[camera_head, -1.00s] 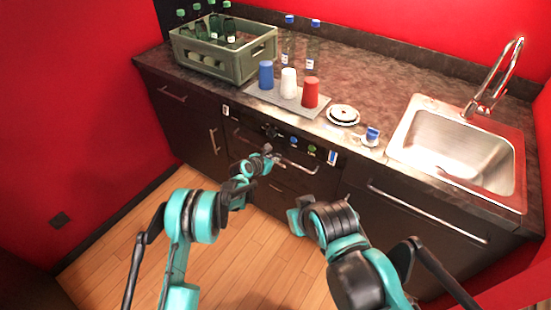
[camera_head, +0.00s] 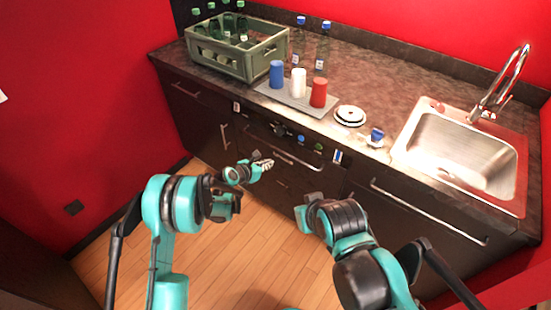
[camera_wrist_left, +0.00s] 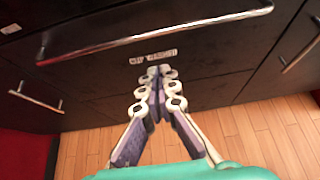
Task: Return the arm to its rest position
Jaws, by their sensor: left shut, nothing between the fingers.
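My left gripper (camera_head: 264,164) is in front of the cabinet drawers, below the counter's front edge. In the left wrist view its fingers (camera_wrist_left: 158,72) meet at the tips, shut with nothing between them. A dark drawer front with a long metal handle (camera_wrist_left: 150,32) lies beyond the fingertips; I cannot tell the exact gap. My right arm (camera_head: 340,220) is bent low in front of the cabinet at the right of centre. The fingers of my right gripper are hidden behind its own wrist.
The counter (camera_head: 395,85) holds a crate (camera_head: 240,58) of bottles, a grey tray (camera_head: 292,102) with blue, white and red cups, stacked saucers (camera_head: 350,115), a small blue-and-white cup (camera_head: 376,135) and a sink (camera_head: 460,150). Drawer handles (camera_head: 430,215) jut out. Wooden floor (camera_head: 225,262) is clear.

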